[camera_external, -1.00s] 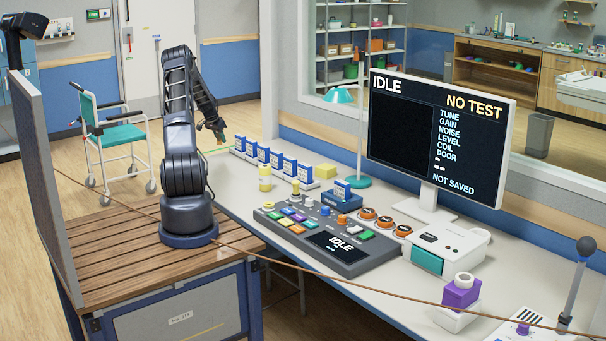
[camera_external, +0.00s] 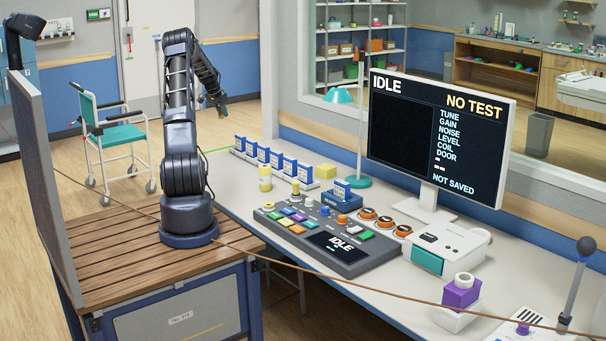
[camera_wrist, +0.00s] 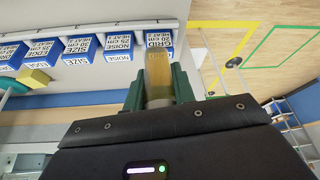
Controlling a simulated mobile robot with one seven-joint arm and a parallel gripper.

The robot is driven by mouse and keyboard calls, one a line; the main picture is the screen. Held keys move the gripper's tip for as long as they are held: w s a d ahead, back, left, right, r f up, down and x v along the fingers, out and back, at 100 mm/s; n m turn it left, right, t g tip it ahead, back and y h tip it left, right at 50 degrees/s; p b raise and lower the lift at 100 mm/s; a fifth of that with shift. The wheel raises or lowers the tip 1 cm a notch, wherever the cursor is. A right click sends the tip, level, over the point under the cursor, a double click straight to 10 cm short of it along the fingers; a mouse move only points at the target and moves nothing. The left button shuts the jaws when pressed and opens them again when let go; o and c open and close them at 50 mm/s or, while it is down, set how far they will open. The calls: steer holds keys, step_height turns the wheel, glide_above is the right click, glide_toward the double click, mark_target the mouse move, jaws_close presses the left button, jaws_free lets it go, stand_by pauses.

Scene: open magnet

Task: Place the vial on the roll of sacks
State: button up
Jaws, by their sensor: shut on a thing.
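My gripper (camera_external: 221,107) is raised in the air beyond the far left end of the bench. In the wrist view its two green fingers (camera_wrist: 159,88) are shut on an upright-looking amber vial (camera_wrist: 158,72) with a clear base. The vial is too small to make out in the external view. No thing is clearly marked as the roll of sacks. A white ring-ended roll (camera_external: 464,280) on a purple block (camera_external: 460,297) at the bench's front right may be it, but I cannot be sure.
Several blue-and-white label blocks (camera_external: 276,160) line the bench's back left. A brown cable crosses in front.

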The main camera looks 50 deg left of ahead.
steer(key=w+d+r, duration=0.2)
steer(key=d+r, duration=0.3)
steer(key=d, duration=0.6)
step_height(320, 180, up, 5)
steer(key=m+h, duration=0.1)
steer(key=m, duration=0.2)
glide_above(266, 165)
steer(key=f, duration=2)
steer(key=shift+s+d, duration=0.1)
steer(key=shift+d, duration=0.1)
steer(key=shift+f, duration=0.1)
steer(key=o, duration=1)
steer(key=v, duration=1.2)
